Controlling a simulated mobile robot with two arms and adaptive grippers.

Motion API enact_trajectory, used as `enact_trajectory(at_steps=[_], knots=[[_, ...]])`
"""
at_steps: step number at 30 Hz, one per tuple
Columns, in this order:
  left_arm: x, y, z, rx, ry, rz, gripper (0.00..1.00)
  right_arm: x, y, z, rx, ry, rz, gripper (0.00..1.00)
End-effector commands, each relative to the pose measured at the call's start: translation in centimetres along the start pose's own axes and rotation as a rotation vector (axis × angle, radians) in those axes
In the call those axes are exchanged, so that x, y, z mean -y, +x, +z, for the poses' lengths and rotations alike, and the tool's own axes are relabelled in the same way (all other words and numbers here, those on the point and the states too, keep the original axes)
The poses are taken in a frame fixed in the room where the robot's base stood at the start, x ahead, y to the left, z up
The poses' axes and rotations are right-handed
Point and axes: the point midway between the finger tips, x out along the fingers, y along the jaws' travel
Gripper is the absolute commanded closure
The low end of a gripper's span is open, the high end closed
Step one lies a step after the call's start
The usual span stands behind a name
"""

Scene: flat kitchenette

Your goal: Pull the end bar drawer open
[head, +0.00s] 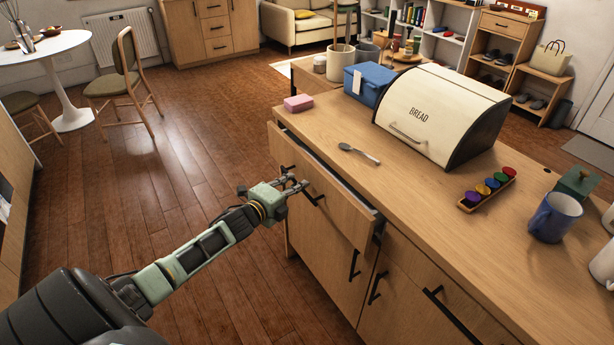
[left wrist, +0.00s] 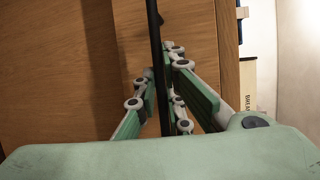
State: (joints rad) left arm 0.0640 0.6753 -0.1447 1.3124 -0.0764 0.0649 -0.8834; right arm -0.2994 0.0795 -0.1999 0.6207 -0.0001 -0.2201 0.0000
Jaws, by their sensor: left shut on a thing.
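The end bar drawer (head: 345,208) is at the near left end of the wooden counter and stands partly open. A gap shows between its front and the counter edge. My left gripper (head: 298,186) is at the drawer front, shut on its black bar handle (head: 316,201). In the left wrist view the handle (left wrist: 154,35) runs between the two green-and-grey fingers (left wrist: 163,85), in front of the wooden drawer face. The inside of the drawer is mostly hidden. My right gripper is in neither view.
On the counter (head: 440,245) are a spoon (head: 358,152), a pink sponge (head: 298,103), a blue box (head: 370,83), a bread bin (head: 440,108), a rack of coloured capsules (head: 487,188) and a blue mug (head: 555,217). Open wooden floor (head: 190,140) lies left of the drawer.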

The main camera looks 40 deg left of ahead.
Motion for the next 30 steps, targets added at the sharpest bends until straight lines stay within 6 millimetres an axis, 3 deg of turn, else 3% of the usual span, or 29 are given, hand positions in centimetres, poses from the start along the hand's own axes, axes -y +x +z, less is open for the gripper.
enact_trajectory(at_steps=[1, 6, 15, 22, 30], knots=[[-0.3, -1.8, 0.7, 0.002, -0.005, 0.012, 1.0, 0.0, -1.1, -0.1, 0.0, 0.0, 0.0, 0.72], [-1.4, -6.8, 2.8, 0.004, -0.007, 0.013, 1.0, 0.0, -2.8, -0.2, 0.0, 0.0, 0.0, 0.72], [-3.2, -14.6, 6.0, 0.004, -0.007, 0.009, 1.0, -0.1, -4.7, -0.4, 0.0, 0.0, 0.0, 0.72], [-4.0, -18.0, 7.5, 0.004, -0.007, 0.006, 1.0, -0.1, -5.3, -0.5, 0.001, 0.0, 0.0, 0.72], [-4.3, -19.3, 8.0, 0.003, -0.007, 0.003, 1.0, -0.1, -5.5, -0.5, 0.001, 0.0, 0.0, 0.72]])
